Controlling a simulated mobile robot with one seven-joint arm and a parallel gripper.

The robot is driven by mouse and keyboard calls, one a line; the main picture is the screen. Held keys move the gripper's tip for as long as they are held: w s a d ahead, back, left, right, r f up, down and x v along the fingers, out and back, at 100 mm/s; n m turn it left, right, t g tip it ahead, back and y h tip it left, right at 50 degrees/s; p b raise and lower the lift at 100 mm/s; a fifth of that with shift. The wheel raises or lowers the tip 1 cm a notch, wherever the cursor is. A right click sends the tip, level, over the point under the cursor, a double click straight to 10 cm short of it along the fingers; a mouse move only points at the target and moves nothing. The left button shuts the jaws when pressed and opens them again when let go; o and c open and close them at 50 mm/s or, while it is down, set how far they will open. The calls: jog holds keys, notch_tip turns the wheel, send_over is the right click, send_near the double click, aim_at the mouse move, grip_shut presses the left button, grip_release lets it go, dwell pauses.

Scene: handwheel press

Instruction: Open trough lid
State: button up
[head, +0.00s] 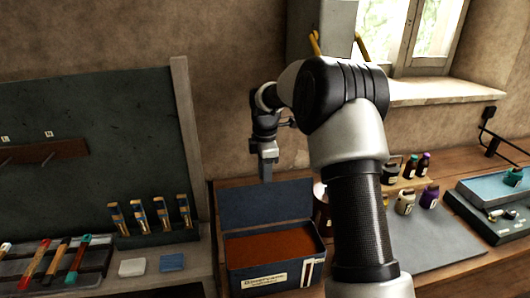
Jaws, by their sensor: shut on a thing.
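The trough (275,277) is a blue-grey box with a white label on its front, standing on the wooden bench left of my arm. Its lid (245,203) stands raised, roughly upright, at the back edge. The inside shows a flat reddish-brown surface (270,246). My gripper (266,179) points down at the lid's top edge, near its middle, and is shut on it. The fingertips are small here, and their exact contact is hard to make out.
My arm hides the bench right of the trough. Several small bottles (405,200) stand beyond it on a grey mat (440,240). Left are a tool rack (155,240) and a tray of coloured sticks (55,262). A window ledge (440,92) juts out at the upper right.

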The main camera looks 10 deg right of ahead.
notch_tip(320, 180, up, 16)
jog(key=shift+s+r, duration=0.15)
jog(key=shift+s, duration=0.25)
